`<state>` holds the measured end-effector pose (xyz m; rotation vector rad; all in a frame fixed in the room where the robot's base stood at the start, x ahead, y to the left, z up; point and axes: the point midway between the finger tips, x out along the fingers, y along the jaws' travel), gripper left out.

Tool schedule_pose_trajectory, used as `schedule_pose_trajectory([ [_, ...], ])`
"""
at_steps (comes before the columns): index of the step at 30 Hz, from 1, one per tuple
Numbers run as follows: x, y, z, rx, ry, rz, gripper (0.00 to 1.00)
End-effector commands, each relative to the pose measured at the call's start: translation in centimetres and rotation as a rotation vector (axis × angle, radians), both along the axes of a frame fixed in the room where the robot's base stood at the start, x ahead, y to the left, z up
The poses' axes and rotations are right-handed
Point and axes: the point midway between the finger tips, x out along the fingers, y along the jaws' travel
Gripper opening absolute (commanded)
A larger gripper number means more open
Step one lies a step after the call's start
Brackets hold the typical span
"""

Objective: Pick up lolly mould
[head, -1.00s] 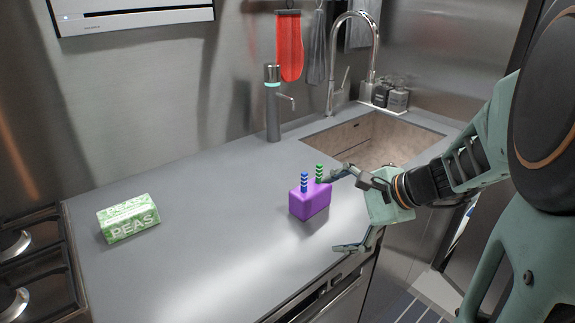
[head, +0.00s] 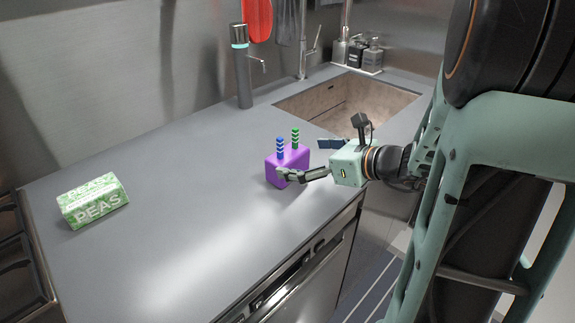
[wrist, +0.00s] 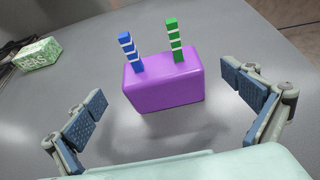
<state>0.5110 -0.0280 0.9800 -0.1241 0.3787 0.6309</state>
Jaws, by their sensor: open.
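The lolly mould (head: 287,167) is a purple block with a blue striped stick and a green striped stick standing up from its top. It stands upright on the grey counter near the sink. My gripper (head: 305,158) is just right of it in the head view, with one finger in front of the block's lower part. In the wrist view the mould (wrist: 165,85) is centred ahead, and my gripper (wrist: 165,105) has its two fingers spread wide, one to each side. Gaps show between the fingers and the block there. Nothing is held.
A green and white peas box (head: 93,201) lies on the counter (head: 170,240) at the left. A dark dispenser (head: 241,70) stands behind the mould. The sink (head: 345,105) is at the back right. The counter's front edge is close to the mould.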

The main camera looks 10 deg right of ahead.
Motion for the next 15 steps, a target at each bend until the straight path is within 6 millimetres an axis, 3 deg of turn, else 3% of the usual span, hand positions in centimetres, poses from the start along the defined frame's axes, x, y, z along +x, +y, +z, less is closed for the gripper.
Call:
schedule_pose_trajectory([
  [9, 3.3, 2.5, -1.7, 0.0, 0.001, 0.003, 1.0],
  [15, 3.8, 2.7, -1.8, -0.001, 0.0, 0.0, 1.0],
])
